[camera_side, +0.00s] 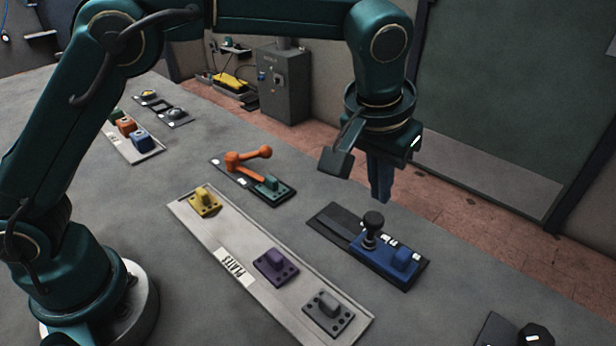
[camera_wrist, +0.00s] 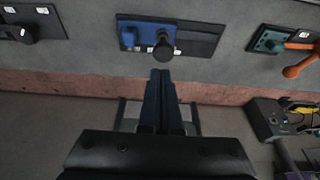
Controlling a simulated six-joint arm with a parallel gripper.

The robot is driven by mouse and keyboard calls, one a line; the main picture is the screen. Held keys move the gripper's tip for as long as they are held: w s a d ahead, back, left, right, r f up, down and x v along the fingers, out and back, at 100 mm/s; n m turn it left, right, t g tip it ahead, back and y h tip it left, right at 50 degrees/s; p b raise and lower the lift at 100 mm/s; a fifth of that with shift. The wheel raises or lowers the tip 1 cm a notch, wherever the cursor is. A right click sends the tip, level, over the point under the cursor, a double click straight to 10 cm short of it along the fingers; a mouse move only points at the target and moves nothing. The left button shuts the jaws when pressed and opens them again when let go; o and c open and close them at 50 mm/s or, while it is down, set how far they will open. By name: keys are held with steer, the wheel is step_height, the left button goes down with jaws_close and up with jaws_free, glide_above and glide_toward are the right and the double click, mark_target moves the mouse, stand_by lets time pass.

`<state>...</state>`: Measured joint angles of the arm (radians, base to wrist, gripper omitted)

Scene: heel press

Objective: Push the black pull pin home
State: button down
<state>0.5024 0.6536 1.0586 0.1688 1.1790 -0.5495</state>
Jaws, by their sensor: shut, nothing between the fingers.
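The black pull pin (camera_side: 371,226) stands upright with a round knob on top, in the blue block (camera_side: 385,259) on a dark base plate (camera_side: 338,221). In the wrist view the pin (camera_wrist: 163,46) shows just beyond my fingertips, in front of the blue block (camera_wrist: 147,34). My gripper (camera_side: 380,198) is shut and empty, pointing down. It hangs above and behind the pin in the side view, apart from it. In the wrist view my gripper (camera_wrist: 161,73) has its fingers together. How far the pin stands out of its hole is hard to tell.
A tray labelled PLATES (camera_side: 238,262) holds a yellow, a purple and a grey plate. An orange lever clamp (camera_side: 246,163) with a green block lies behind it. A dark unit with a black knob (camera_side: 535,334) is at the lower right. Bare table surrounds the blue fixture.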

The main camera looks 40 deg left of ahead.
mark_target(373, 222)
steer(key=shift+a+f, duration=0.1)
steer(key=shift+f, duration=1.85)
steer(key=shift+f, duration=1.55)
steer(key=w+v, duration=0.1)
steer(key=v, duration=1.3)
steer(key=shift+r, duration=0.3)
